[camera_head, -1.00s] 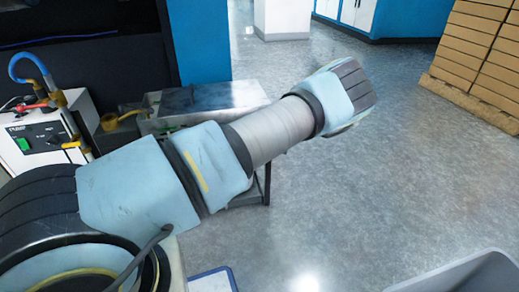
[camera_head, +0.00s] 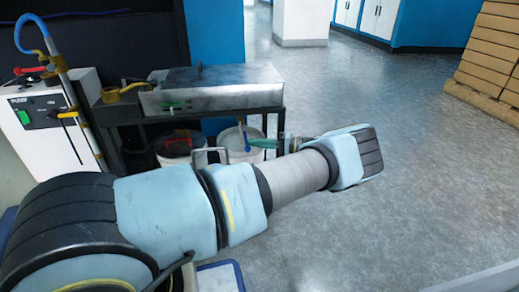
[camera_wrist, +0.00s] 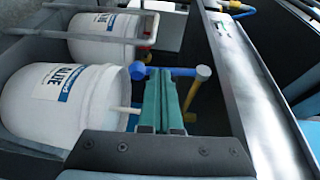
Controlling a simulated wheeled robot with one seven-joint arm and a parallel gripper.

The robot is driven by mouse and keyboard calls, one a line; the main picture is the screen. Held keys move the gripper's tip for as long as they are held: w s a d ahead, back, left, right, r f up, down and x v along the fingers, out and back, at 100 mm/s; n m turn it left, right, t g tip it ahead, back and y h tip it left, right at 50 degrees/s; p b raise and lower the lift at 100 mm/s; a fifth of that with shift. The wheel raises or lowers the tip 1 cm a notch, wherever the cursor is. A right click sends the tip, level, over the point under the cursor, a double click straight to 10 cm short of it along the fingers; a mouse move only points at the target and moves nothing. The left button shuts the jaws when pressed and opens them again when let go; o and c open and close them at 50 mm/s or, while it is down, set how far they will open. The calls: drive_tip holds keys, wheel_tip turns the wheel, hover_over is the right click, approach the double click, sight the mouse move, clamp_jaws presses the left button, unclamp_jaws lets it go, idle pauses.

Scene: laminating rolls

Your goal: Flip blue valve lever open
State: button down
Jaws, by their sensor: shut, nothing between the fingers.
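The blue valve lever (camera_wrist: 183,71) lies across the wrist view just beyond my fingertips, with a round blue end (camera_wrist: 137,70) to their left. My gripper (camera_wrist: 161,74) has two teal fingers shut together and empty. The fingers hide part of the lever; I cannot tell if they touch it. In the head view, a small blue piece (camera_head: 245,136) shows by the bucket under the metal tank (camera_head: 215,92), with my gripper (camera_head: 258,143) just right of it.
White glue buckets (camera_wrist: 62,100) (camera_wrist: 103,36) stand left of my gripper in the wrist view. The metal tank's edge runs along the right. In the head view, a white control box (camera_head: 40,115) with a blue hose stands left; open floor lies right.

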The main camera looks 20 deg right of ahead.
drive_tip(key=shift+a+f+y+b, duration=0.2)
drive_tip(key=shift+a+y+b, duration=0.05)
drive_tip(key=shift+y+b, duration=0.2)
drive_tip(key=shift+a+t, duration=0.1)
drive_tip(key=shift+t, duration=0.2)
